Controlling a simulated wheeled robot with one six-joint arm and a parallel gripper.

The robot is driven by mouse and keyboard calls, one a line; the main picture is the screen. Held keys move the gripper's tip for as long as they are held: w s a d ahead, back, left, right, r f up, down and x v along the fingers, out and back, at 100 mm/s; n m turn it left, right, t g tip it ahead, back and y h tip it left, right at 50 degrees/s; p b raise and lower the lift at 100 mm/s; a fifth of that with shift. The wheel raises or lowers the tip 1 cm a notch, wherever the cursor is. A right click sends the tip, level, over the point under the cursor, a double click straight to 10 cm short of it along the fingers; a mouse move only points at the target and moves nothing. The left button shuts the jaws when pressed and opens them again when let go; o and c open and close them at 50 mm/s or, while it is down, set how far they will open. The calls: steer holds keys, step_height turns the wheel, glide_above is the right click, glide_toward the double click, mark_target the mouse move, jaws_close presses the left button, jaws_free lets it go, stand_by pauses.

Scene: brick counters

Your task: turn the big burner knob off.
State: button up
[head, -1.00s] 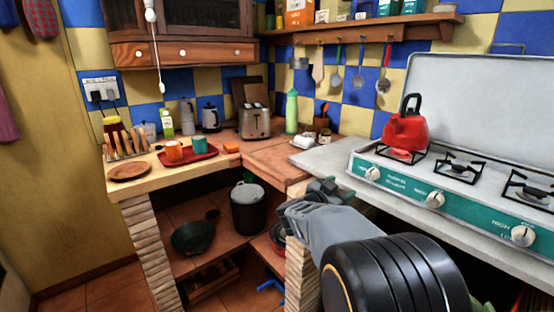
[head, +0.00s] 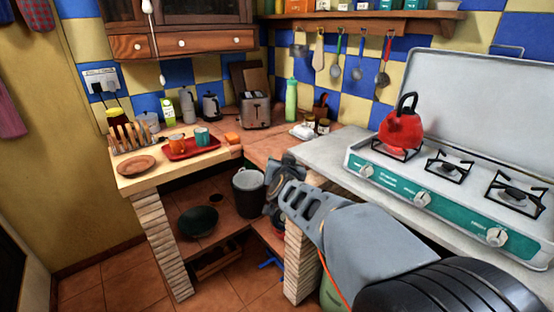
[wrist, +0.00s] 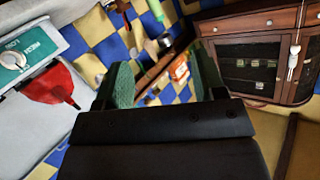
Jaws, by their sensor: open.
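The white gas stove (head: 430,200) has a teal front panel with three white knobs: a left knob (head: 366,171), a middle knob (head: 422,199) and a right knob (head: 496,237). The panel lettering is too small to read, so I cannot tell which knob is for the big burner. My gripper (head: 276,186) is open and empty, left of the stove and apart from all the knobs. In the wrist view my gripper's green finger pads (wrist: 168,84) stand apart, and one knob (wrist: 12,60) shows at the left edge.
A red kettle (head: 401,133) sits on the left burner; it also shows in the wrist view (wrist: 55,85). A toaster (head: 255,110), a green bottle (head: 291,100) and a red tray (head: 190,150) stand on the corner counter. A dark bucket (head: 249,192) is on the lower shelf behind my gripper.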

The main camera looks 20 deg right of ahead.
steer(key=shift+s+a+r+n+y+p, duration=0.15)
steer(key=shift+a+n+y, duration=0.1)
steer(key=shift+a, duration=0.2)
steer(key=shift+s+a+r+n+y+p, duration=0.15)
steer(key=shift+a+n+y, duration=0.1)
steer(key=shift+a, duration=0.15)
steer(key=shift+w+f, duration=0.1)
steer(key=shift+w, duration=0.05)
steer(key=s+a+f+n+g+y+p, duration=0.3)
steer(key=s+a+f+g+y, duration=0.2)
steer(key=s+a+f+g, duration=0.15)
steer(key=s+a+r+n+g+p, duration=0.1)
steer(key=s+r+g+p, duration=0.1)
steer(key=s, duration=0.4)
steer(key=s+a+r+n+g+p, duration=0.1)
steer(key=s+r+n+g+p, duration=0.1)
steer(key=s+r+p, duration=0.3)
steer(key=shift+s+a+h+p, duration=0.35)
steer(key=shift+s+p, duration=0.5)
steer(key=shift+p, duration=0.15)
